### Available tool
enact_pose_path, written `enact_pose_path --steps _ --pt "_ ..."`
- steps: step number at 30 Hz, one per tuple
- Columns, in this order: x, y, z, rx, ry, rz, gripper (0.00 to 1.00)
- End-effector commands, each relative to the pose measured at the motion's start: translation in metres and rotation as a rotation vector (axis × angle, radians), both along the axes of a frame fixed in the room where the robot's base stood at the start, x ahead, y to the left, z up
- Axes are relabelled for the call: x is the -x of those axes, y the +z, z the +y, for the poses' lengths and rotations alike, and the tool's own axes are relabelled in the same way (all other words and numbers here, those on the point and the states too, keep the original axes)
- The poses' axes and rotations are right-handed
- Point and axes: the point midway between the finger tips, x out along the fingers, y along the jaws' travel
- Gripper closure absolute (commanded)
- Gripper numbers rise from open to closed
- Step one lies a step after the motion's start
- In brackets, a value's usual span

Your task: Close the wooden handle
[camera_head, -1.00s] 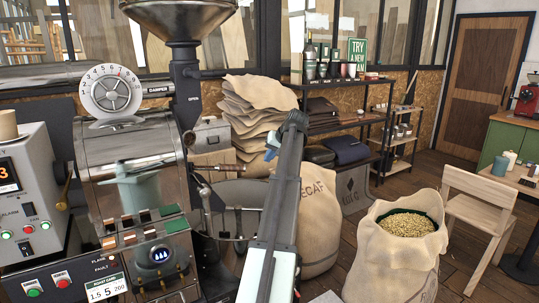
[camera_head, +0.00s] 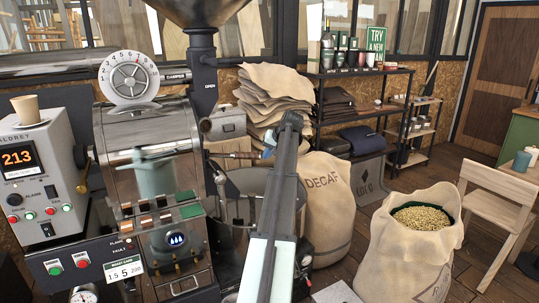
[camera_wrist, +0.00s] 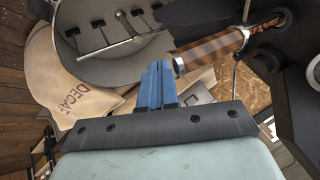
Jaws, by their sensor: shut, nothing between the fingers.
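In the wrist view the handle (camera_wrist: 208,50) shows large, striped brown wood with metal ends, lying slanted at upper right. My gripper (camera_wrist: 157,68) has its blue fingers shut together and empty. Its tips are just left of the handle's near end and look close to it; I cannot tell whether they touch. In the head view my gripper (camera_head: 268,152) is mostly hidden behind my arm, with a bit of blue showing right of the handle.
The round cooling tray (camera_wrist: 95,55) with its stirring arm lies beyond my fingers. A DECAF sack (camera_head: 328,200) stands right of my arm, with an open sack of beans (camera_head: 400,255) farther right. Stacked sacks (camera_head: 272,95) and a shelf (camera_head: 355,72) are behind.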

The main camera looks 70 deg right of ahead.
Motion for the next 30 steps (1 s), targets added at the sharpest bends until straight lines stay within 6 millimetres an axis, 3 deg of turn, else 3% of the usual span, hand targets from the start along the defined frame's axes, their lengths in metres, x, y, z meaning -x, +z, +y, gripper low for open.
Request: enact_pose_path --steps 8,21,30 --pt "-0.008 0.000 0.002 0.000 0.002 0.000 1.00" --pt "-0.096 0.000 0.020 0.000 0.004 0.001 1.00" --pt "-0.113 0.000 0.024 -0.001 0.002 -0.002 1.00"
